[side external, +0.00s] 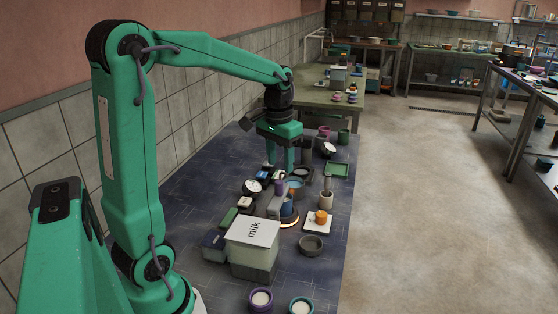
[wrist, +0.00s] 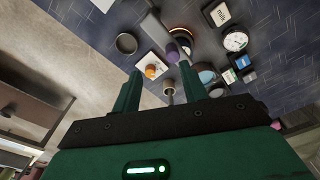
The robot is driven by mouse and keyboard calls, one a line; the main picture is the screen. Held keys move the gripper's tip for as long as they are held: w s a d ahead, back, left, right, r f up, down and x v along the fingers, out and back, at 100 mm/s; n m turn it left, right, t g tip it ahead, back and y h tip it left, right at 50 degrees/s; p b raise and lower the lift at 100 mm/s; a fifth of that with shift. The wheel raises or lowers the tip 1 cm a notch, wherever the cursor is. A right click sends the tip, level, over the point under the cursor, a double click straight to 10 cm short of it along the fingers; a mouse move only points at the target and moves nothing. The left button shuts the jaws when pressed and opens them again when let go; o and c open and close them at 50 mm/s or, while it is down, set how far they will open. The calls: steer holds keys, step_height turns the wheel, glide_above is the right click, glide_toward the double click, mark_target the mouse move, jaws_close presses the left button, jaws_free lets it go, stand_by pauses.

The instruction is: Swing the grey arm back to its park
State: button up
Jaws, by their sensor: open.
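In the wrist view the grey arm (wrist: 157,30) is a bar beyond my fingers, near the purple piece (wrist: 173,51). My gripper (side external: 279,164) points down, open and empty, above the table's far half, farther back than the grey arm. Its fingers (wrist: 160,82) hold nothing. No park mark is identifiable.
A milk box (side external: 254,240) stands in front of the grey arm. A blue bowl (side external: 295,184) and a dial (side external: 251,187) are close by.

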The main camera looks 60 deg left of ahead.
mark_target(279, 182)
steer(key=shift+w+a+f+g, duration=0.15)
steer(key=shift+w+a+f, duration=0.2)
steer(key=shift+a, duration=0.3)
steer(key=shift+w+a+f+g, duration=0.2)
steer(key=shift+a+f, duration=0.2)
steer(key=shift+a, duration=0.25)
steer(key=shift+f, duration=0.15)
steer(key=shift+f, duration=3.75)
jaws_close()
